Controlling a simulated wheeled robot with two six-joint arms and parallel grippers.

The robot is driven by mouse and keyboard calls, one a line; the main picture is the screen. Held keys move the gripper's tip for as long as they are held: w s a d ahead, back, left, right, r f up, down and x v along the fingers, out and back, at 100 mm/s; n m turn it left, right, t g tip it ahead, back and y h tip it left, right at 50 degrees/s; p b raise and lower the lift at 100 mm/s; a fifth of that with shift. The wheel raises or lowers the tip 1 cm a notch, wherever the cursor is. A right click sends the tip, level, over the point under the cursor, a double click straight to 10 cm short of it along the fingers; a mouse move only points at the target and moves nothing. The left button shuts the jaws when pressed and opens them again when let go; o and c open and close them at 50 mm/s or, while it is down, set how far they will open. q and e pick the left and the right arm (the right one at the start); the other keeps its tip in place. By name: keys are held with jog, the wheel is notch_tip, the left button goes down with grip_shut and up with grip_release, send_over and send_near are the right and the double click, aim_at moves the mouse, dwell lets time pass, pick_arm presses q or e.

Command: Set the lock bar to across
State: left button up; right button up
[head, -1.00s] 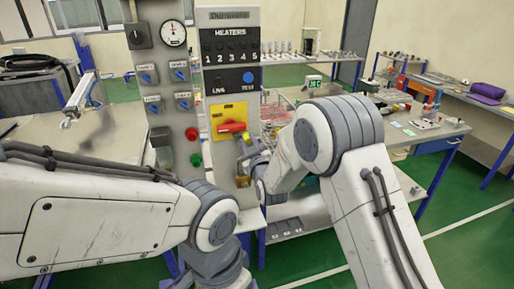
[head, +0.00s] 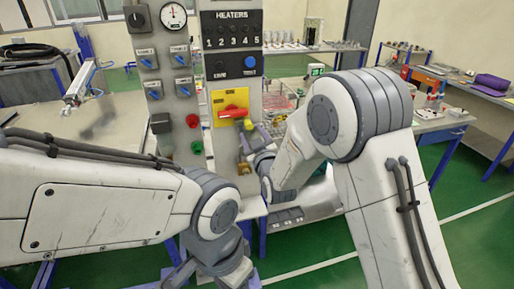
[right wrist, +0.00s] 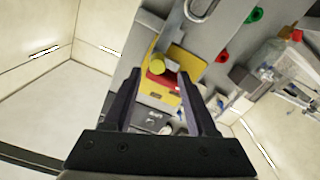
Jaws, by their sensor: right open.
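A red rotary handle (head: 232,112) sits on a yellow plate (head: 219,97) on the grey control panel. In the right wrist view the red handle (right wrist: 163,79) and yellow plate (right wrist: 175,56) lie ahead, with a yellow round-ended piece (right wrist: 153,67) at the handle. I cannot tell for certain which part is the lock bar. My right gripper (right wrist: 159,75) is open, its two dark fingers on either side of the yellow end in the picture; contact cannot be told. In the head view this gripper (head: 254,138) is small and partly hidden at the panel's right edge. My left gripper is out of view.
A brass-yellow piece (head: 245,168) hangs below the plate; a grey shackle (right wrist: 201,10) shows in the wrist view. Red (head: 192,121) and green (head: 197,147) buttons and several blue switches are left of the plate. Benches stand behind, left and right.

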jog(key=b+v, duration=0.2)
jog(key=v, duration=0.4)
jog(key=shift+s, duration=0.15)
jog(key=s+a+f+g, duration=0.1)
jog(key=s+f+g, duration=0.2)
jog(key=s+g, duration=0.35)
jog(key=s+a+f+g, duration=0.1)
jog(key=s+f+g, duration=0.25)
jog(key=s, duration=0.55)
jog(key=s+d+g+h, duration=0.2)
jog(key=s+d+g, duration=0.1)
jog(key=s, duration=0.7)
jog(key=s+d+f+g+h, duration=0.1)
jog(key=s+d+g, duration=0.3)
jog(key=s, duration=0.6)
jog(key=shift+d+f+m+h, duration=0.2)
jog(key=shift+d+m+h, duration=0.2)
jog(key=shift+d+h, duration=0.4)
